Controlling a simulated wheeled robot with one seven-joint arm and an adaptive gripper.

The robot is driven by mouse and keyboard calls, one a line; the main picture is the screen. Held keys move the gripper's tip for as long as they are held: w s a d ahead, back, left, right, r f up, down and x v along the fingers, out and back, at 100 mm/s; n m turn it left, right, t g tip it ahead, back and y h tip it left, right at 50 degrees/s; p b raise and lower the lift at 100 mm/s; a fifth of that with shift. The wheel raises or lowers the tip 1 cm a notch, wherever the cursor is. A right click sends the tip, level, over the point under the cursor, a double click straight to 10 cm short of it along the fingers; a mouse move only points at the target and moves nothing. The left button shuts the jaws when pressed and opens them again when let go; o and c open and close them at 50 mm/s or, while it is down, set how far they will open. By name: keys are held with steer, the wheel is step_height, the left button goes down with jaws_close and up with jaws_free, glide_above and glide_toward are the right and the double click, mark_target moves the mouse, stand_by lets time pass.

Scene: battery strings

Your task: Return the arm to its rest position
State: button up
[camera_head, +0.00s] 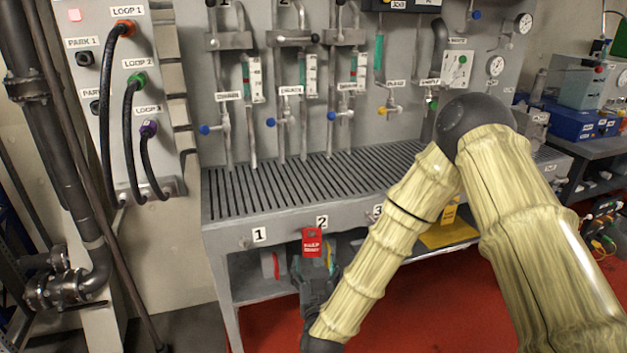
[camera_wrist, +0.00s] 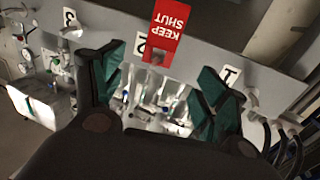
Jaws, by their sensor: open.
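My gripper (camera_head: 318,272) is low at the front of the grey grated bench (camera_head: 225,237), just below a red tag (camera_head: 312,242) that hangs at the label 2. In the wrist view my gripper (camera_wrist: 160,82) has its two dark green finger pads wide apart with nothing held between them. The red tag (camera_wrist: 168,30), reading KEEP SHUT, shows beyond and between the fingertips against the bench's front edge. I cannot tell the exact distance from fingers to tag. My arm, in pale ribbed covers, bends at a dark elbow and reaches down to the bench front.
Valves and gauges line the panel (camera_head: 390,50) behind the bench. Black hoses (camera_head: 107,110) hang from a loop board (camera_head: 85,20) at left, beside dark pipes (camera_head: 60,130). A lower shelf (camera_head: 255,288) holds items under the bench. The red floor (camera_head: 455,300) in front looks clear.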

steer(key=s+d+f+g+y+p, duration=0.15)
steer(key=s+d+f+g, duration=0.25)
steer(key=s+f, duration=0.45)
steer(key=s+d+f+g+h+p, duration=0.1)
steer(key=s+d+f+g+p, duration=0.2)
steer(key=s+d+f+g, duration=0.35)
steer(key=s+d+f+g+p, duration=0.1)
steer(key=s+d, duration=0.3)
steer(key=s, duration=0.4)
steer(key=s+d+f+g+h+p, duration=0.1)
steer(key=s+d+f+g, duration=0.2)
steer(key=s, duration=0.6)
steer(key=s+d+f+m+g+p, duration=0.1)
steer(key=s+d+f+g+p, duration=0.1)
steer(key=s+d, duration=0.3)
steer(key=s+g, duration=0.1)
steer(key=s, duration=0.3)
steer(key=shift+h, duration=0.25)
